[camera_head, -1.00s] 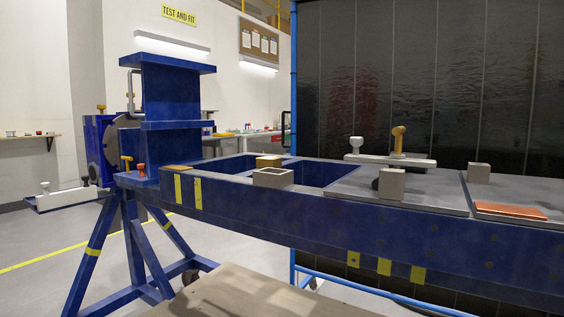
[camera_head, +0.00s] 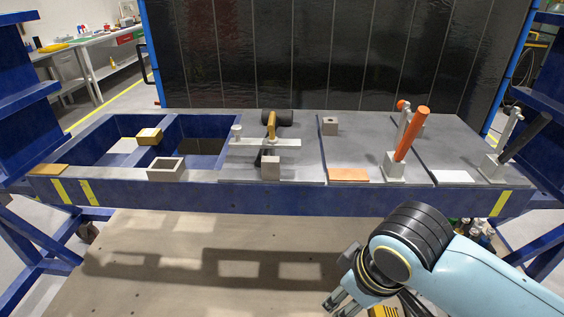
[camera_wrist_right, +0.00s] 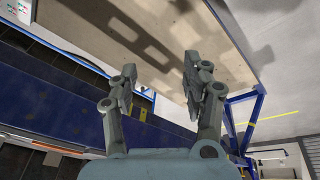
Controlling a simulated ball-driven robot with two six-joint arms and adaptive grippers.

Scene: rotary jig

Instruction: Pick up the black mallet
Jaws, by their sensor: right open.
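A black cylinder (camera_head: 277,117), which looks like the mallet's head, lies on the grey top of the blue bench behind a pale crossbar (camera_head: 265,142). My right gripper (camera_head: 338,304) is low in front of the bench, well apart from the cylinder and partly cut by the bottom edge. In the right wrist view its two fingers (camera_wrist_right: 160,70) are spread with nothing between them. My left gripper is not in view.
The blue bench (camera_head: 230,200) has open bays at left. A grey block (camera_head: 271,168) stands in front of the crossbar. To the right are an orange-handled clamp (camera_head: 409,135) and a black-handled clamp (camera_head: 524,138). A dark panelled wall (camera_head: 330,60) stands behind.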

